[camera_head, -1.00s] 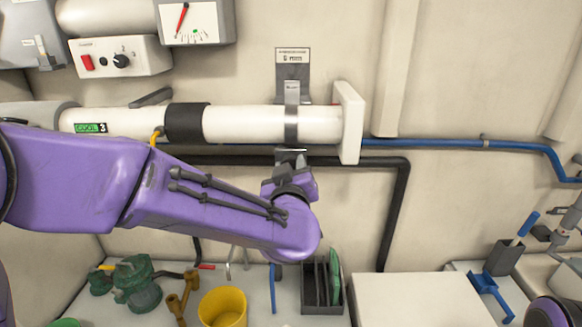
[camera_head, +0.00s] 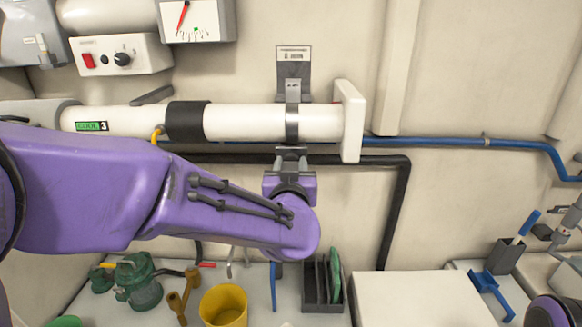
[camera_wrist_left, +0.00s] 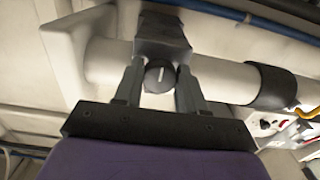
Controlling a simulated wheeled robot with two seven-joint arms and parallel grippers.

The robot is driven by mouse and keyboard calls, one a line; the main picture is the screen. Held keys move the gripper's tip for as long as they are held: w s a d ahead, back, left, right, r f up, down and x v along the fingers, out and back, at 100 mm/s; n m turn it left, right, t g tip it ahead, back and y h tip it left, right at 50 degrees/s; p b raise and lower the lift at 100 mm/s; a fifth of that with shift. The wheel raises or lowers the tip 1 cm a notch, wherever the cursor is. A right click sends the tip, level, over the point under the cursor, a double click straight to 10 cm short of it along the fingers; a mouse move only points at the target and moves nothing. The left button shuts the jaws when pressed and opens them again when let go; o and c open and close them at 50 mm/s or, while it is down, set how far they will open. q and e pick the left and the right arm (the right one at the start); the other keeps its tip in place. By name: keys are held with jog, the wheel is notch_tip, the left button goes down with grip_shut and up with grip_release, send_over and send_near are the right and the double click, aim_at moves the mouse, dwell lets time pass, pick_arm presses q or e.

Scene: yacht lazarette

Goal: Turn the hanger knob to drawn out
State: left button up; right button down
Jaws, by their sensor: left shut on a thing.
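The hanger knob (camera_wrist_left: 158,76) is round and dark with a pale pointer line, nearly upright in the wrist view. It sits under the dark hanger bracket (camera_wrist_left: 162,36) on the white pipe. My left gripper (camera_head: 290,153) reaches up from below to the underside of the pipe, and its fingers hide the knob in the head view. In the wrist view my left gripper (camera_wrist_left: 160,84) has one finger on each side of the knob and is shut on it. The small plate (camera_head: 293,54) above the hanger strap has writing too small to read. My right gripper is out of view.
The white pipe (camera_head: 255,122) ends in a square flange (camera_head: 352,120). A black hose (camera_head: 398,205) and a blue pipe (camera_head: 440,143) run along the wall behind. Below are a yellow bucket (camera_head: 223,305) and a dark rack (camera_head: 316,287). A control box (camera_head: 120,56) hangs upper left.

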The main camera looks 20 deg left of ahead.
pick_arm(q)
jog(key=shift+f, duration=0.2)
jog(key=o, duration=1)
jog(key=shift+r, duration=0.1)
jog(key=v, duration=1)
jog(key=shift+s+d, duration=0.15)
jog(key=shift+s, duration=0.1)
